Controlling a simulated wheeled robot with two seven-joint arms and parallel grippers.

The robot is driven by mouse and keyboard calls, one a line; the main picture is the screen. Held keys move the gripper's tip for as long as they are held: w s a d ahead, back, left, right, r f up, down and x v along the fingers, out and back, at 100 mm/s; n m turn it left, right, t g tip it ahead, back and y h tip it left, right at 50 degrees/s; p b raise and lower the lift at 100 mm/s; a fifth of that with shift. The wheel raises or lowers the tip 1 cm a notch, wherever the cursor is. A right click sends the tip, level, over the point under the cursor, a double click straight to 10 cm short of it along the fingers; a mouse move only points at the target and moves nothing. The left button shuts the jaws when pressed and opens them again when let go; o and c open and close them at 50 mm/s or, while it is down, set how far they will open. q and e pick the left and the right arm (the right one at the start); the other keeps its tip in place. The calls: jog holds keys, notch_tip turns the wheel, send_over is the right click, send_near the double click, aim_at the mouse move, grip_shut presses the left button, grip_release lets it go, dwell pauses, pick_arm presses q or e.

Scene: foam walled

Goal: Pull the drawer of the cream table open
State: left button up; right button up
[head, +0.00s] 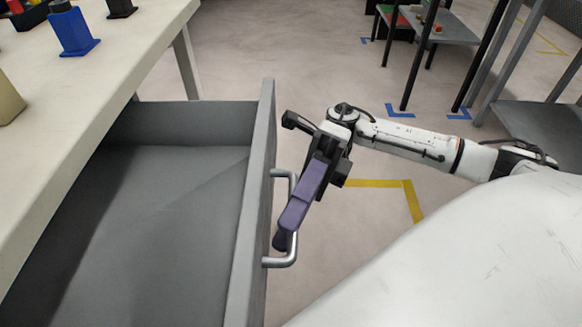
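The cream table (118,88) fills the left of the head view. Its grey drawer (170,215) is pulled far out, and its inside is visible and empty. A silver bar handle (291,255) stands on the drawer's front panel (258,190). My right gripper (286,232) is at the handle. Its purple finger lies across the middle of the bar, with the dark tip between bar and panel. The fingers look shut on the bar, though the far finger is mostly hidden. My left gripper is out of view.
A blue block-shaped object (73,32) and other small items stand on the table top. A grey shelf table (450,28) with small items stands at the back right.

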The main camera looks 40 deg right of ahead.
jog(key=shift+w+d, duration=0.1)
jog(key=shift+d, duration=0.05)
jog(key=v, duration=0.9)
jog(key=shift+w+d, duration=0.2)
jog(key=shift+d, duration=0.2)
